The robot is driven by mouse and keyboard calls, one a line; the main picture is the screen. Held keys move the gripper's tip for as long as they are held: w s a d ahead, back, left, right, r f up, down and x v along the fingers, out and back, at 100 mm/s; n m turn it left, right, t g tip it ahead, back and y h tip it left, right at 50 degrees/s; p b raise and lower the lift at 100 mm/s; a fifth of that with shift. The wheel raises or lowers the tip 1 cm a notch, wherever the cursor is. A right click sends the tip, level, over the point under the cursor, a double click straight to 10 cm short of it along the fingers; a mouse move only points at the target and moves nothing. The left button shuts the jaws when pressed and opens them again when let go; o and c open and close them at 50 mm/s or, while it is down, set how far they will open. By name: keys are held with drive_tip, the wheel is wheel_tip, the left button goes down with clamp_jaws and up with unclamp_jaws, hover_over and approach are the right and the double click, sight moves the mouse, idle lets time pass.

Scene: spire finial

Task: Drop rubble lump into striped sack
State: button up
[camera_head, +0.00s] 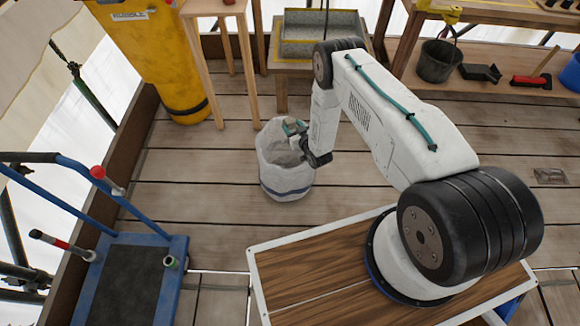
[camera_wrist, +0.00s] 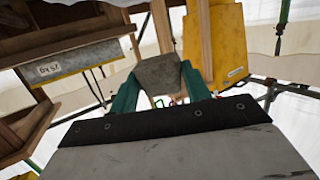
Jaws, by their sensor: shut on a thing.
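The striped sack (camera_head: 286,182) stands open on the plank floor in the head view, white with a blue band low on its side. In the wrist view my gripper (camera_wrist: 160,88) is shut on the rubble lump (camera_wrist: 158,72), a grey-brown block held between the two green fingers. In the head view the lump is small and hard to tell from the fingers. Grey shows inside the sack; I cannot tell whether it is contents or lining.
A wooden stand (camera_head: 222,8) and a bench with a grey tray (camera_head: 318,45) are behind the sack. A yellow chute (camera_head: 165,60) is at back left, a blue trolley (camera_head: 130,280) at front left. A black bucket (camera_head: 437,62) stands at back right. Floor around the sack is clear.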

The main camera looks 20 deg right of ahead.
drive_tip(key=shift+f, duration=2.65)
drive_tip(key=o, duration=1.2)
drive_tip(key=shift+s, duration=0.1)
drive_tip(key=v, duration=0.7)
drive_tip(key=shift+s+d, duration=0.1)
drive_tip(key=shift+s, duration=0.2)
drive_tip(key=shift+r, duration=0.1)
